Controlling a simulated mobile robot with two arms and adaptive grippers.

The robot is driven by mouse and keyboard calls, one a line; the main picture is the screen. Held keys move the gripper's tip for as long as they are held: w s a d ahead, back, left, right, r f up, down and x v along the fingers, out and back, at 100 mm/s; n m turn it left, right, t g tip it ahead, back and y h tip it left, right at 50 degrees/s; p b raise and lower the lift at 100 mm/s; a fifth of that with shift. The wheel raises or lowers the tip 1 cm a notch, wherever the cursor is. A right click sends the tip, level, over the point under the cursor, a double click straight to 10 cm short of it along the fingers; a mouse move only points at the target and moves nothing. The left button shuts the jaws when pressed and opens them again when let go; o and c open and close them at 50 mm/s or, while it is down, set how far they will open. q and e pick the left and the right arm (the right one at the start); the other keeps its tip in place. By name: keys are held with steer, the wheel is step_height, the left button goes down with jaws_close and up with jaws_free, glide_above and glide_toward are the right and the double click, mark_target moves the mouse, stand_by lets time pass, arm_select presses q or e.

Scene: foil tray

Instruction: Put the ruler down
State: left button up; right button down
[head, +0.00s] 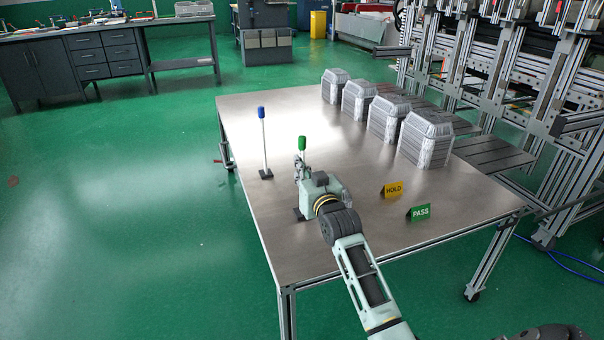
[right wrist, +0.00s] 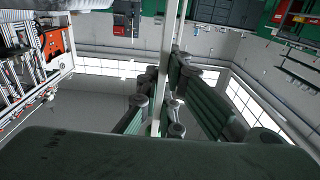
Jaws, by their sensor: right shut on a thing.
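A thin upright rod with a green top (head: 302,143), taken here as the ruler, stands at my right gripper (head: 300,172), over the left part of the metal table (head: 300,252). In the right wrist view, the right gripper (right wrist: 160,100) is shut on the pale ruler shaft (right wrist: 168,35), which passes between its fingers. A dark base (head: 298,214) shows on the table below the gripper. The arm hides the lower shaft, so I cannot tell whether it touches the base. My left gripper is not in view.
A blue-topped rod (head: 262,112) stands on a dark base to the left. Several grey foil-tray stacks (head: 427,140) line the table's back right. A yellow HOLD sign (head: 393,190) and green PASS sign (head: 419,212) stand to the right. Bare table lies between.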

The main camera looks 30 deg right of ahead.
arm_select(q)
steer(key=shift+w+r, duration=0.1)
arm_select(e)
steer(key=c, duration=2.4)
jaws_free()
steer(key=shift+f, duration=0.1)
steer(key=o, duration=0.5)
steer(key=shift+c, duration=0.2)
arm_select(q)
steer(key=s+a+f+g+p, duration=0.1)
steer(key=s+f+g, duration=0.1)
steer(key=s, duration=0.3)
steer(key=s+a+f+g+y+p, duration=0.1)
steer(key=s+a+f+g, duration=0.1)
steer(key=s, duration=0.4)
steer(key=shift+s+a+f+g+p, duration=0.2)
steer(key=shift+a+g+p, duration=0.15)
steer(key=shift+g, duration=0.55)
arm_select(e)
steer(key=v, duration=1.2)
